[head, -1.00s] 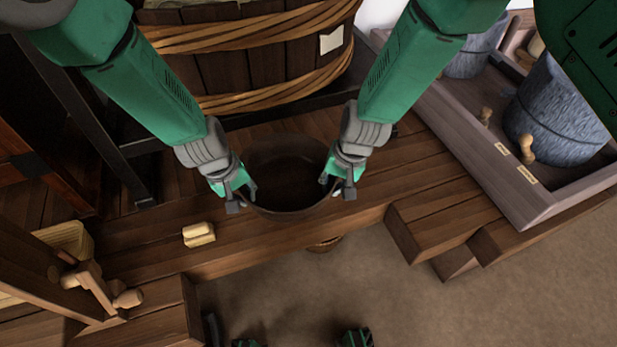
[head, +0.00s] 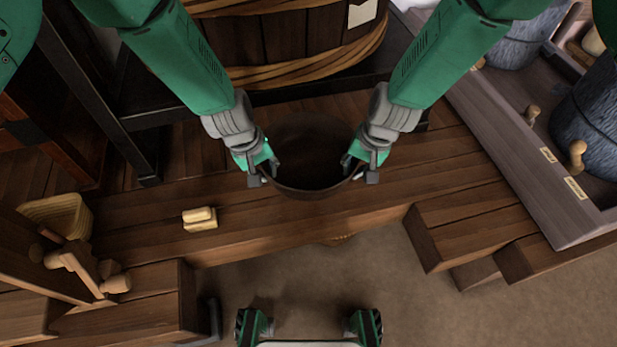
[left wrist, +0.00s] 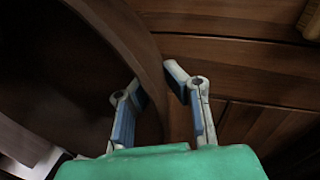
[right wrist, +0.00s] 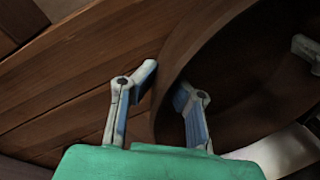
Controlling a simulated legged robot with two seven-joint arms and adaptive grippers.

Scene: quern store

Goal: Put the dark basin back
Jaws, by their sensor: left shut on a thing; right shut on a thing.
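The dark basin (head: 311,152) is a round, dark brown open vessel in the middle of the head view, over the plank platform. My left gripper (head: 264,173) is shut on its left rim, one finger inside and one outside. My right gripper (head: 364,173) is shut on its right rim in the same way. The basin wall (left wrist: 148,62) runs between my fingers in the left wrist view, and the wall (right wrist: 172,85) does so in the right wrist view. The basin looks empty and about level. I cannot tell whether its base touches the planks.
A large hooped wooden tub (head: 290,45) stands behind the basin. A small pale block (head: 200,219) lies on the planks (head: 290,225) to the left. A wicker basket (head: 62,214) is further left. A grey-framed tray (head: 520,150) with blue-grey stone vessels is at the right.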

